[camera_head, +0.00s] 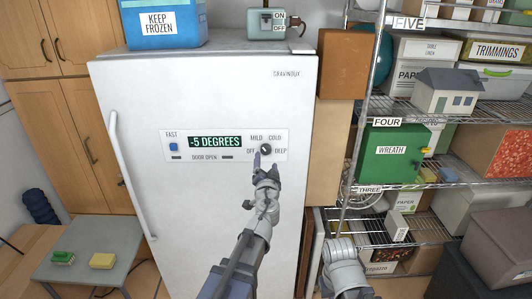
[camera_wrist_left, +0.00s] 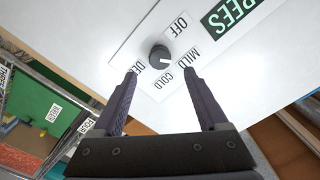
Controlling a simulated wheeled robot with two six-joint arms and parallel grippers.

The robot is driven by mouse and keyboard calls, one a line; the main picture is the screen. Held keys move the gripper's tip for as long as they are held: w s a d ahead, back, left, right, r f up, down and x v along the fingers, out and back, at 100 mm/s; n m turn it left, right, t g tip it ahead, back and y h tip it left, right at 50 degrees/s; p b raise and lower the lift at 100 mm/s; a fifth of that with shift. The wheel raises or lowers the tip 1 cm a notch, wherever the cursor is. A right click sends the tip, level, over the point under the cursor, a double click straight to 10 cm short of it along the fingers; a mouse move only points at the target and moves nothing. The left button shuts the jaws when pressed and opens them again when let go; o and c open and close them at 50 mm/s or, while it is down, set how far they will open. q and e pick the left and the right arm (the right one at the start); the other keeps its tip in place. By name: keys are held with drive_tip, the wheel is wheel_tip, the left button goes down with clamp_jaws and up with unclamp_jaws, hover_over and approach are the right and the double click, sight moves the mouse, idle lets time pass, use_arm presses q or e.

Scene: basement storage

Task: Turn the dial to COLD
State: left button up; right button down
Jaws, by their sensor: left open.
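The dial (camera_head: 265,149) is a small dark round knob on the white control panel (camera_head: 225,156) of the freezer front. OFF, MILD, COLD and DEEP are printed around it. The dial also shows in the left wrist view (camera_wrist_left: 159,55), with a pale pointer mark that seems to lie toward MILD. The green display (camera_head: 214,141) reads -5 DEGREES. My left gripper (camera_head: 266,164) is open in front of the dial. In the left wrist view its fingertips (camera_wrist_left: 160,71) stand apart on either side of the dial, and seem not to touch it.
A blue KEEP FROZEN box (camera_head: 163,24) and an ON/OFF switch box (camera_head: 276,25) stand on the freezer. Its long handle (camera_head: 131,175) is at left. A wire shelf with boxes (camera_head: 391,153) is close on the right.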

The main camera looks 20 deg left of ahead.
sight(266, 151)
use_arm(q)
drive_tip(key=x, duration=0.7)
drive_tip(key=shift+f, duration=0.1)
drive_tip(key=shift+s, duration=0.1)
clamp_jaws()
